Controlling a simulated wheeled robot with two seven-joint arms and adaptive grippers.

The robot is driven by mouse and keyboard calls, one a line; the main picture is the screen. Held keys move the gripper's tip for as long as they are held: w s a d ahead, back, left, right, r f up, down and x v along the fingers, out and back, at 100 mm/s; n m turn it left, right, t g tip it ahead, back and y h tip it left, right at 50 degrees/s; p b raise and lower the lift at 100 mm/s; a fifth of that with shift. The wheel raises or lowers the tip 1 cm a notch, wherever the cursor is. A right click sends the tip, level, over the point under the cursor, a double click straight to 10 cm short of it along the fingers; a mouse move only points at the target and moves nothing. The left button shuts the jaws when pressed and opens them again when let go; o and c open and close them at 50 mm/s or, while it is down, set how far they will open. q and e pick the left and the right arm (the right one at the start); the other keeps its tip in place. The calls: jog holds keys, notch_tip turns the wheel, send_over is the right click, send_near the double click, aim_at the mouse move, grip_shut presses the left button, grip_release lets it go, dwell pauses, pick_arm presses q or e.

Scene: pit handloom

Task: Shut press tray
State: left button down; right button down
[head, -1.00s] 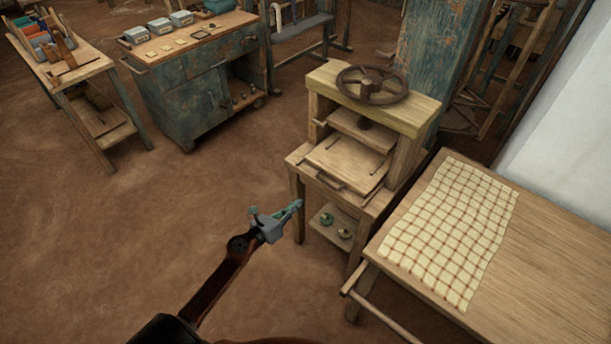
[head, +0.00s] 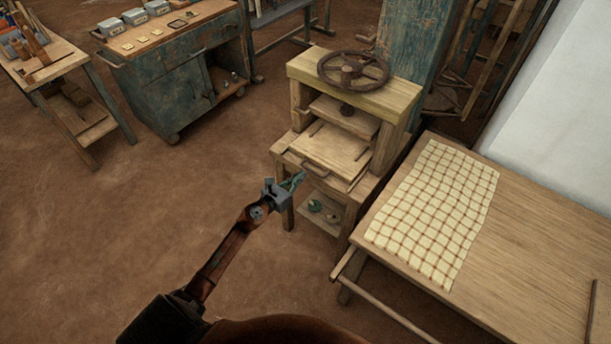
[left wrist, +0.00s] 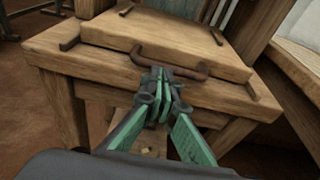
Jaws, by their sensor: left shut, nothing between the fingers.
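The press tray (head: 328,148) is a flat wooden board in the wooden press (head: 354,88), sticking out at the front beneath the pressing plate (head: 344,117). A dark metal handle (head: 316,170) is on its front edge; the tray (left wrist: 165,42) and handle (left wrist: 172,64) also show large in the left wrist view. My left gripper (head: 296,180) is shut and empty, just in front of the handle. In the left wrist view its green fingertips (left wrist: 163,72) lie at the handle's middle; I cannot tell whether they touch it. My right gripper is not in view.
A table (head: 540,235) with a checked cloth (head: 437,212) stands close on the right of the press. A dark handwheel (head: 353,69) tops the press. A blue cabinet (head: 185,88) and a wooden stand (head: 85,75) are at the back left. The floor (head: 130,225) on the left is clear.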

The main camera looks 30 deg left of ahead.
aim_at(315, 162)
pick_arm(q)
jog(key=shift+x, duration=1)
jog(key=shift+w+d+r, duration=0.1)
jog(key=shift+w, duration=0.3)
jog(key=x, duration=0.2)
jog(key=r+b+x, duration=0.1)
jog(key=x, duration=0.1)
jog(key=shift+w+f, duration=0.15)
jog(key=shift+w, duration=0.05)
jog(key=shift+s, duration=0.1)
